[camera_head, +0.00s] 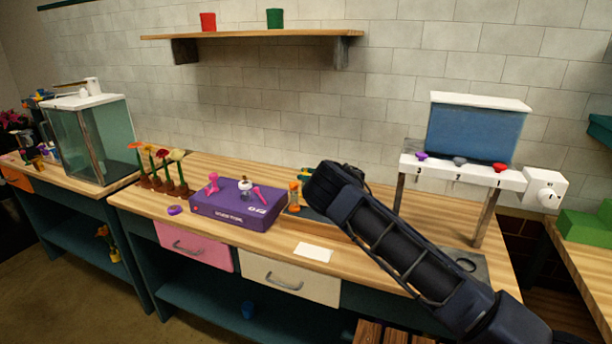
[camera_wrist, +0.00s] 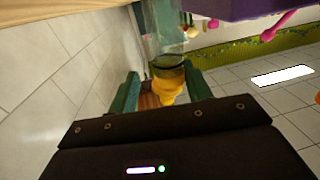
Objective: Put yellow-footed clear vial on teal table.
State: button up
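In the wrist view, a clear vial with a yellow foot (camera_wrist: 168,82) shows between the two green fingers of my gripper (camera_wrist: 163,85). A dark ring sits where the clear part meets the yellow part. The yellow part lies close to the right finger, and a narrow gap shows beside the left finger. The fingers stand apart. Firm contact on both sides is not visible. The teal table is not clearly identifiable in either view.
A purple box (camera_head: 236,211) with pink items stands on the wooden counter (camera_head: 350,268). An orange-topped item (camera_head: 294,190) stands just left of my arm. A raised stand with a blue tank (camera_head: 478,135) is at right. A white card (camera_head: 313,252) lies at the front.

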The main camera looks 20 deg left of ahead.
jog(key=shift+s+d+f, duration=0.1)
jog(key=shift+f, duration=0.7)
jog(key=shift+r, duration=0.4)
jog(key=shift+w+d+r, duration=0.15)
jog(key=shift+w+d, duration=0.05)
jog(key=shift+d, duration=0.5)
jog(key=shift+w+d+r, duration=0.1)
jog(key=shift+w+d, duration=0.05)
jog(key=shift+d, duration=0.5)
notch_tip(320, 180, up, 7)
jog(key=shift+r, duration=0.2)
